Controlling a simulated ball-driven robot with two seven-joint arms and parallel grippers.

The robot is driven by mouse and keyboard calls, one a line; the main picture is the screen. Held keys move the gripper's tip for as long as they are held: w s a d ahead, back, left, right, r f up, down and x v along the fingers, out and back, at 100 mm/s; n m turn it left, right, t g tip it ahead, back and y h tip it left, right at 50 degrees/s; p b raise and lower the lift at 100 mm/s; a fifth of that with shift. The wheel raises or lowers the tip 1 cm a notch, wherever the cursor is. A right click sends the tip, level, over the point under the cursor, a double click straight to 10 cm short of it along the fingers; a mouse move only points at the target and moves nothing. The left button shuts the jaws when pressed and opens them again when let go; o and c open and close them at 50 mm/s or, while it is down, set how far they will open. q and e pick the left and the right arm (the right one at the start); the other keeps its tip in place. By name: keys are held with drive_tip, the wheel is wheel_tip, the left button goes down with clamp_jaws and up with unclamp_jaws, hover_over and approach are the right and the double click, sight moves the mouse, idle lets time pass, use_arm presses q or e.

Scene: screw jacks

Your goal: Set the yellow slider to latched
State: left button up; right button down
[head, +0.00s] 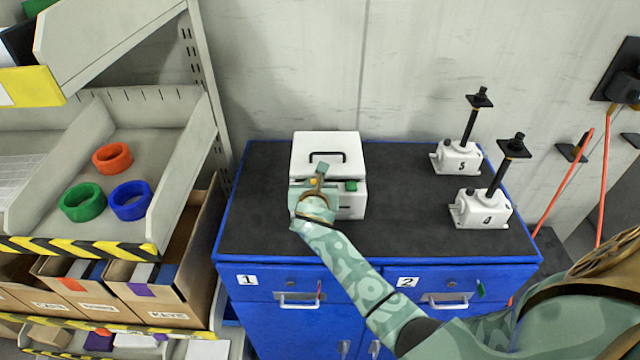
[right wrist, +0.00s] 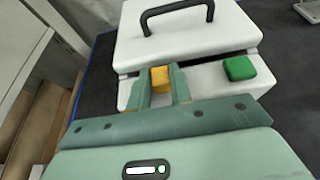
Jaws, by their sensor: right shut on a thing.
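A white box (head: 350,204) with a black handle on its lid stands on the dark top of the blue cabinet. It also fills the upper part of the right wrist view (right wrist: 190,40). The yellow slider (right wrist: 160,78) is on the box's front, left of a green block (right wrist: 239,68). My right gripper (right wrist: 162,85) is shut on the yellow slider, one finger on each side. In the head view my right gripper (head: 318,183) covers most of the slider. Whether the slider is latched I cannot tell. My left gripper is not in view.
Two white screw jacks, marked 5 (head: 457,158) and 4 (head: 482,210), stand on the right of the cabinet top (head: 400,175). A shelf rack with orange (head: 112,157), green (head: 82,202) and blue (head: 131,200) rings stands at left. The cabinet top between box and jacks is clear.

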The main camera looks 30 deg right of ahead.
drive_tip(key=shift+a, duration=0.1)
drive_tip(key=c, duration=1.3)
unclamp_jaws()
drive_tip(key=shift+o, duration=0.3)
drive_tip(key=shift+w+a, duration=0.1)
drive_tip(key=shift+s+a+r+p, duration=0.1)
drive_tip(key=shift+s+r+p, duration=0.15)
drive_tip(key=shift+s+p, duration=0.25)
drive_tip(key=p+v, duration=1.1)
drive_tip(key=v, duration=0.4)
drive_tip(key=shift+a, duration=0.1)
